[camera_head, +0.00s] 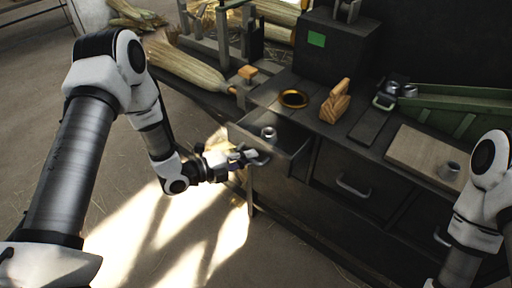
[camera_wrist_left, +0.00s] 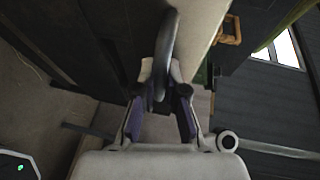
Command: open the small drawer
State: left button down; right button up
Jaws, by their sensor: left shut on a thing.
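The small drawer (camera_head: 281,134) is under the left part of the workbench and stands partly pulled out. A small metal ring-like part (camera_head: 269,133) sits inside it. My left gripper (camera_head: 256,157) is at the drawer front, shut on the drawer's handle (camera_head: 262,160). In the left wrist view the curved grey handle (camera_wrist_left: 167,50) runs down between the fingers of my left gripper (camera_wrist_left: 160,98). Of my right arm (camera_head: 475,215), only links show at the right edge; its gripper is out of view.
The bench top holds a brass ring (camera_head: 294,98), a wooden block tool (camera_head: 336,102), a wooden board (camera_head: 426,157) and a green tray (camera_head: 455,108). A closed drawer (camera_head: 352,178) is right of the open one. The floor in front is clear.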

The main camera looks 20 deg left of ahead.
pick_arm(q)
jog(key=shift+s+a+p, duration=0.15)
jog(key=shift+s+a, duration=0.05)
jog(key=shift+s, duration=0.45)
jog(key=shift+s+a+p, duration=0.1)
jog(key=shift+s+a, duration=0.15)
jog(key=shift+s, duration=0.35)
jog(key=shift+s+a+p, duration=0.15)
jog(key=shift+s+a, duration=0.05)
jog(key=shift+s, duration=0.45)
jog(key=c, duration=1.2)
grip_release()
jog(key=v, duration=1.2)
jog(key=shift+r, duration=0.1)
